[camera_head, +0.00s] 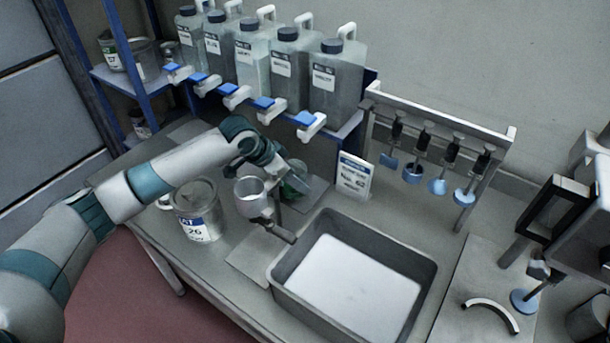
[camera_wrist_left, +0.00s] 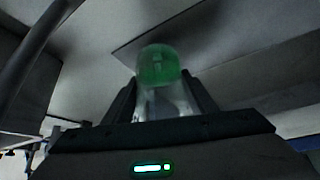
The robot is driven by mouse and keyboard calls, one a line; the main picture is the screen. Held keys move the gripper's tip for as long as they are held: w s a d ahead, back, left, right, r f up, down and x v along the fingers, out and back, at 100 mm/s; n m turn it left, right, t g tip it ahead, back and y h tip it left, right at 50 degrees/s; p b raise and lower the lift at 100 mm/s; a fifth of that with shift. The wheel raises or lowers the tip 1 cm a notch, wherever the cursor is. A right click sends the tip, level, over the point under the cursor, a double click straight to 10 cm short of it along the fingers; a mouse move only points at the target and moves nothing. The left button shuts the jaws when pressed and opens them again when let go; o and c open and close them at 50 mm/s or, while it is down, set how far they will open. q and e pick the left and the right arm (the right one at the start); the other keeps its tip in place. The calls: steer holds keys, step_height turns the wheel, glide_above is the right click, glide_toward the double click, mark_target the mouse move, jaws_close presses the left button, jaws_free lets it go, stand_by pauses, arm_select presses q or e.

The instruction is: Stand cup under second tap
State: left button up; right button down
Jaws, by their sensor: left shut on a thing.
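My left gripper (camera_head: 293,184) reaches over the bench below the row of taps, its fingers partly hidden. It is shut on a small clear cup with green in it (camera_head: 296,180), which shows between the fingers in the left wrist view (camera_wrist_left: 158,80). The second tap from the left (camera_head: 205,83), white with a blue handle, is on the shelf of jugs, behind and left of the gripper. The cup is apart from it, to its right and lower in the picture. My right gripper is not in view.
A grey metal vessel with a dark handle (camera_head: 251,204) is just left of the gripper. A labelled can (camera_head: 197,226) is further left. A grey tray (camera_head: 432,270) lies in front, and a white sign (camera_head: 354,176) and a rack (camera_head: 438,112) are to the right.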

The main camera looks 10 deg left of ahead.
mark_target(306, 174)
arm_select(q)
steer(key=shift+w+d+r, duration=0.1)
steer(key=shift+w+d, duration=0.15)
steer(key=shift+d, duration=0.05)
steer(key=shift+w+d+p, duration=0.65)
steer(key=shift+w+d, duration=0.3)
steer(key=shift+d, duration=0.05)
steer(key=shift+f+p, duration=0.25)
steer(key=shift+p, duration=0.05)
steer(key=shift+f, duration=0.4)
steer(key=shift+f, duration=0.2)
steer(key=o, duration=1.2)
steer(key=shift+o, duration=0.2)
